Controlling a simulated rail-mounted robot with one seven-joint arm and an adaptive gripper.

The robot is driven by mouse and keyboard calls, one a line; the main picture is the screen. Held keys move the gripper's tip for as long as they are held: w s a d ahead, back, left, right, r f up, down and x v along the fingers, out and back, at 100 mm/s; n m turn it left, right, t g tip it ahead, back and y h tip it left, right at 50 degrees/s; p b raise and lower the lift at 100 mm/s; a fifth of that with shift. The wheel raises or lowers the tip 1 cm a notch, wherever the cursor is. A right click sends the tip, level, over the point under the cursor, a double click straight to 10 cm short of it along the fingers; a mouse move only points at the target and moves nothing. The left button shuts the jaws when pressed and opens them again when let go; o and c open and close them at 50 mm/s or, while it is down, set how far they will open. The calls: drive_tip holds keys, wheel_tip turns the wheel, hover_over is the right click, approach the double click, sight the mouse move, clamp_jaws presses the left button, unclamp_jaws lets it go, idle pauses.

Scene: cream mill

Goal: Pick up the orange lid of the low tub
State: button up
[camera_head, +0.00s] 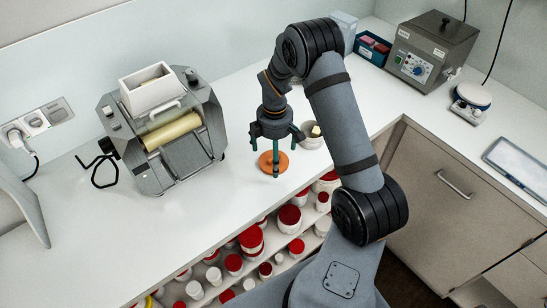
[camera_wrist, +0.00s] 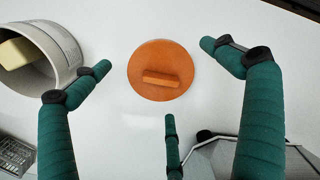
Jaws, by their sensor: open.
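The orange lid (camera_head: 281,161) is a flat disc lying on the white counter in the head view. In the wrist view the orange lid (camera_wrist: 150,62) shows a raised bar handle across its middle. My gripper (camera_head: 274,160) points down over the lid. In the wrist view its green fingers (camera_wrist: 158,88) are spread around the lid, open and empty, with a gap to it. A pale tub (camera_head: 313,136) stands close by the lid on the right in the head view. It shows at the left of the wrist view (camera_wrist: 66,48), with a yellowish block inside.
A mill with a cream roller (camera_head: 172,131) stands left on the counter. Shelves below hold several red-lidded jars (camera_head: 289,216). A grey heater box (camera_head: 432,50), a small scale (camera_head: 472,97) and a blue bin (camera_head: 372,47) stand at the right and back. Counter left of the lid is clear.

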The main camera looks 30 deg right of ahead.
drive_tip(key=shift+f, duration=0.6)
drive_tip(key=shift+c, duration=0.3)
drive_tip(key=c, duration=0.8)
